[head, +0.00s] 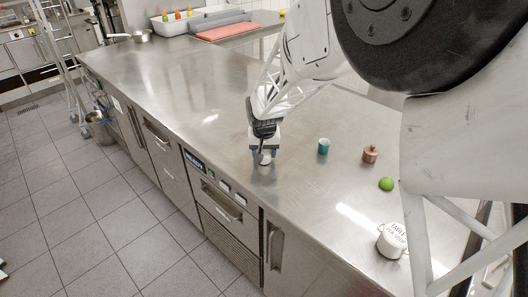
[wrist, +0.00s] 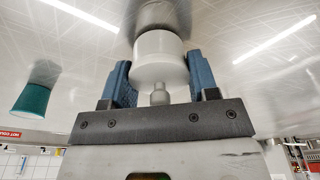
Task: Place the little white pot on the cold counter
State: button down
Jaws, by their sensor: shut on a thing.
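The little white pot (wrist: 158,58) is round with a knob on top and sits between the blue fingers of my gripper (wrist: 160,80) in the wrist view. In the head view the same pot (head: 266,158) shows as a small white piece under my gripper (head: 264,150), which points down and is shut on it. The cold counter (head: 180,78) is a long steel worktop with drawers and a control panel in its front. The pot is at or just above the steel near the front edge; I cannot tell whether it touches. My fingers partly cover its sides.
Right of my gripper stand a teal cup (head: 323,146), a copper-coloured pot (head: 370,154), a green ball-like fruit (head: 386,184) and a white lettered canister (head: 392,242). A red board (head: 222,31) and a pan (head: 142,36) lie far back. The counter's left stretch is clear.

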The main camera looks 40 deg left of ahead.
aim_at(265, 154)
jog(key=shift+c, duration=1.9)
grip_release()
jog(key=shift+f, duration=0.1)
notch_tip(265, 154, up, 12)
jog(key=s+d, duration=0.1)
jog(key=shift+s+d, duration=0.15)
jog(key=shift+d, duration=0.1)
